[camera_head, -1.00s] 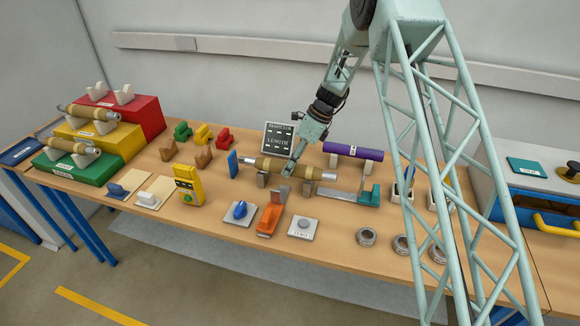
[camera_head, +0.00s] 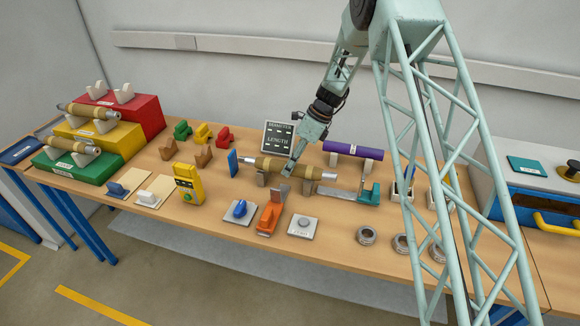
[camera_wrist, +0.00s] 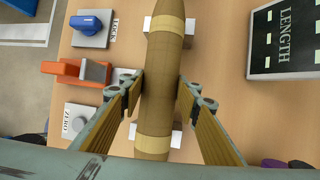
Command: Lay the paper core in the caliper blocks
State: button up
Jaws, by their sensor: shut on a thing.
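The paper core (camera_head: 272,165) is a tan roll with bare metal ends. It lies roughly level over two pale caliper blocks, one near its left end (camera_head: 262,180) and one near its right (camera_head: 308,187). My gripper (camera_head: 289,170) comes down on the core from above, just right of its middle. In the wrist view the core (camera_wrist: 160,70) runs between my two fingers, which are shut on it. The blocks show under it on both sides, one pair at the top (camera_wrist: 190,26) and one at the bottom (camera_wrist: 176,138). I cannot tell whether the core touches them.
A blue caliper jaw (camera_head: 233,163) stands left of the core and a teal slide (camera_head: 371,194) right. A purple roll (camera_head: 352,149) rests behind. An orange lever (camera_head: 268,219), a blue knob plate (camera_head: 240,211) and a ZERO button plate (camera_head: 303,226) stand in front.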

jog(key=shift+f, duration=0.15)
jog(key=o, duration=1.4)
jog(key=v, duration=1.1)
jog(key=shift+w, duration=0.1)
jog(key=shift+d+r, duration=0.2)
jog(key=shift+r, duration=0.3)
jog(key=shift+r, duration=0.1)
